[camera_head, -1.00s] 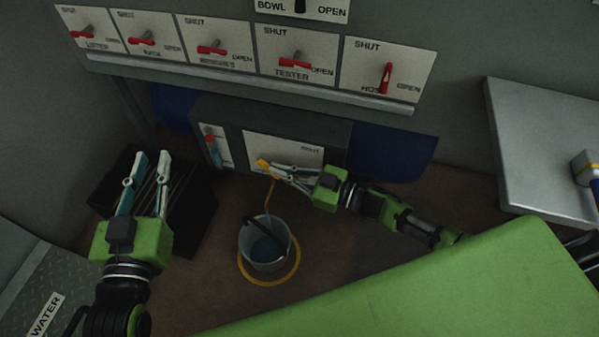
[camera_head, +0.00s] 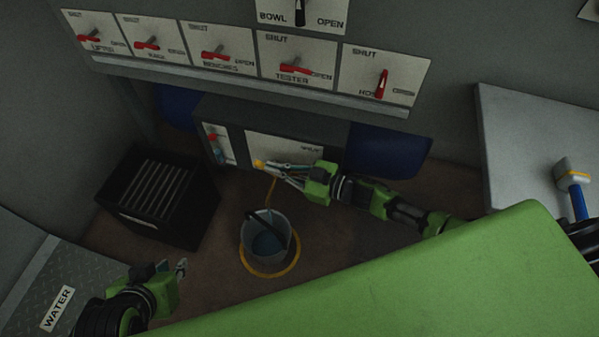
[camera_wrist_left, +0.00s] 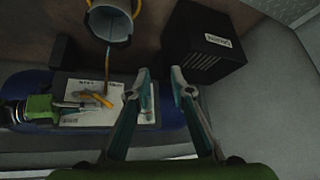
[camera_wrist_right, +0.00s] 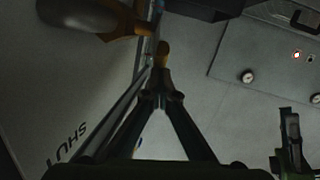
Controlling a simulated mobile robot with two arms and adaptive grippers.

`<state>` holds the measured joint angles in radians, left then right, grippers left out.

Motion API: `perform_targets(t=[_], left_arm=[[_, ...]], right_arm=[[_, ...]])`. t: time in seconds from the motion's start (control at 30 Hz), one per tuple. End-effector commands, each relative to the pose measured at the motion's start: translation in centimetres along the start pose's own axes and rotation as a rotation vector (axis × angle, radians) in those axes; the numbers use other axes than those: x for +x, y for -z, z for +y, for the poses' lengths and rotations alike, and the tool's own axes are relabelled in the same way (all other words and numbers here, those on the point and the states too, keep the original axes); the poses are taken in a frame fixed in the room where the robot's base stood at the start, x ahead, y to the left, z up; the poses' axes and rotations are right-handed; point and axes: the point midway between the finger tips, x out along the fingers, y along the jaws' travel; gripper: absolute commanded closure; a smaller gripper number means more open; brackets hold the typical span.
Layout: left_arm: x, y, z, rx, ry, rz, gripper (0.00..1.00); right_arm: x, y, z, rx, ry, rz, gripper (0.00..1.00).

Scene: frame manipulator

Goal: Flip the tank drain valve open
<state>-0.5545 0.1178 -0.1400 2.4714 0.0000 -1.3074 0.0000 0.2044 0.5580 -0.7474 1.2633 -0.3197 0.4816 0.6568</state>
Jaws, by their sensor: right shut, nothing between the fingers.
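The drain panel (camera_head: 290,147) is a pale plate low on the wall, with the lettering "SHUT" partly readable in the right wrist view. A yellow valve part (camera_head: 260,163) is at its lower left, and an orange-yellow line runs from there down to the grey bucket (camera_head: 257,248). My right gripper (camera_head: 272,167) is shut and empty beside the yellow part; its fingertips meet just below a yellow end (camera_wrist_right: 163,48) in the right wrist view. I cannot tell whether they touch. My left gripper (camera_head: 174,267) is open and empty at the lower left; its parted fingers (camera_wrist_left: 161,73) show in the left wrist view.
A row of red-handled valves (camera_head: 213,56) runs above the shelf edge. A black slatted crate (camera_head: 158,195) stands left of the bucket. A metal plate marked WATER (camera_head: 57,310) is at lower left, a grey table (camera_head: 520,140) at right, and a green surface (camera_head: 400,290) in front.

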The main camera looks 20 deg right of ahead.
Motion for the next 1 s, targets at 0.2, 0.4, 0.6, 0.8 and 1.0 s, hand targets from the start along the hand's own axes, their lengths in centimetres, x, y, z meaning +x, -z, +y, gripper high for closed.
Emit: perform_targets(t=[0.2, 0.4, 0.6, 0.8, 1.0], left_arm=[[-0.6, -2.5, -0.3, -0.003, 0.006, -0.102, 0.79], [-0.6, -2.6, -0.3, -0.003, 0.006, -0.106, 0.79], [-0.1, -1.0, -0.1, -0.001, 0.002, -0.038, 0.79], [0.1, 0.4, 0.1, 0.000, -0.001, 0.017, 0.79], [0.2, 1.1, 0.1, 0.001, -0.003, 0.046, 0.79]], right_arm=[[0.7, -0.1, -0.1, 0.001, -0.001, 0.001, 1.00], [1.6, -0.7, -0.3, 0.001, 0.000, 0.001, 1.00], [2.4, -1.2, -0.5, 0.000, 0.000, 0.002, 1.00], [2.7, -1.7, -0.6, 0.000, 0.000, 0.001, 1.00], [2.9, -1.9, -0.7, 0.001, 0.000, 0.001, 1.00]])
